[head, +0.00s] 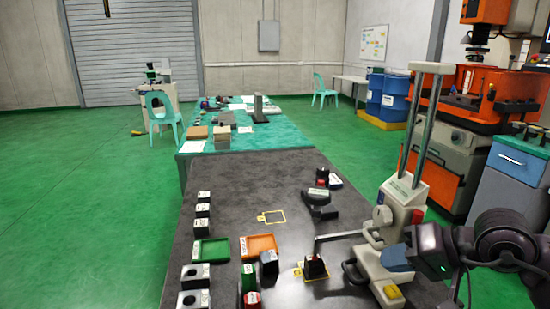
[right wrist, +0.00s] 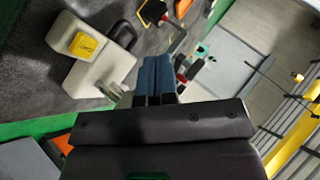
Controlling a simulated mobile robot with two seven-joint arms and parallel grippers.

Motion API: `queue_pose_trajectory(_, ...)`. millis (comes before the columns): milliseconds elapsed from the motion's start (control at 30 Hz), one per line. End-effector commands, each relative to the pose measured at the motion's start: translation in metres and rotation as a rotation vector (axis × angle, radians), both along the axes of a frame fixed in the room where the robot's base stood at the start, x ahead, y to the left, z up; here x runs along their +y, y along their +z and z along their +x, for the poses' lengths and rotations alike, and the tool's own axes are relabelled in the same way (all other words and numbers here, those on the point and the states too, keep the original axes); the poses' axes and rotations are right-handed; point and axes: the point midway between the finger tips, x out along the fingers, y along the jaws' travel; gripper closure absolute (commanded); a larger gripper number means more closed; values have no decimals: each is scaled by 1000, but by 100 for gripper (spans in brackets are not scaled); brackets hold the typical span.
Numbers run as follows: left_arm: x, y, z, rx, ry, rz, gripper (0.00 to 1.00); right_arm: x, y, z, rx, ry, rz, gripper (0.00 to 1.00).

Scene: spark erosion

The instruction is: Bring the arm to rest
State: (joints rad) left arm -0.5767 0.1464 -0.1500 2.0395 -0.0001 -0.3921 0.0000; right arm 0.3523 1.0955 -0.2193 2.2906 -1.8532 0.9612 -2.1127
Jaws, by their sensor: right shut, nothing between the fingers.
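My right arm comes in from the right edge in the head view. Its right gripper (head: 397,257) is over the right side of the dark table, close beside the white height-gauge-like instrument (head: 385,265). In the right wrist view the two blue fingers of my right gripper (right wrist: 155,75) lie together with nothing between them. My left gripper is not in view.
An orange machine (head: 470,110) and blue drums (head: 395,95) stand at the right. Green floor is clear at left.

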Motion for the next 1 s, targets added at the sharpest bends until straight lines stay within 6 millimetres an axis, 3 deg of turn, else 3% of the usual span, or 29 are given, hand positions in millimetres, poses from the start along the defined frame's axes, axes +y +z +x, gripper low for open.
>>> queue_pose_trajectory(200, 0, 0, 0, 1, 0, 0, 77, 45, 12, -27, 288, -114, 632, 100)
queue_pose_trajectory(367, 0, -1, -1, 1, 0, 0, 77, 50, 31, -35, 560, -233, 1138, 100)
queue_pose_trajectory(467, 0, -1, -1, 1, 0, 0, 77, 41, 40, -36, 740, -313, 1455, 100)
queue_pose_trajectory(600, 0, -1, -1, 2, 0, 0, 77, 14, 40, -32, 993, -430, 1899, 100)
queue_pose_trajectory(733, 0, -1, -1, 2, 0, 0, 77, -18, 24, -31, 1211, -534, 2320, 100)
queue_pose_trajectory(833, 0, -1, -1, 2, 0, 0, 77, -45, 0, -34, 1358, -609, 2652, 100)
queue_pose_trajectory(867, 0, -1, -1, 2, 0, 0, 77, -53, -9, -36, -1386, 626, -2734, 100)
queue_pose_trajectory(1000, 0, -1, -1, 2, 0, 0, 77, -83, -59, -53, -1093, 511, -2326, 100)
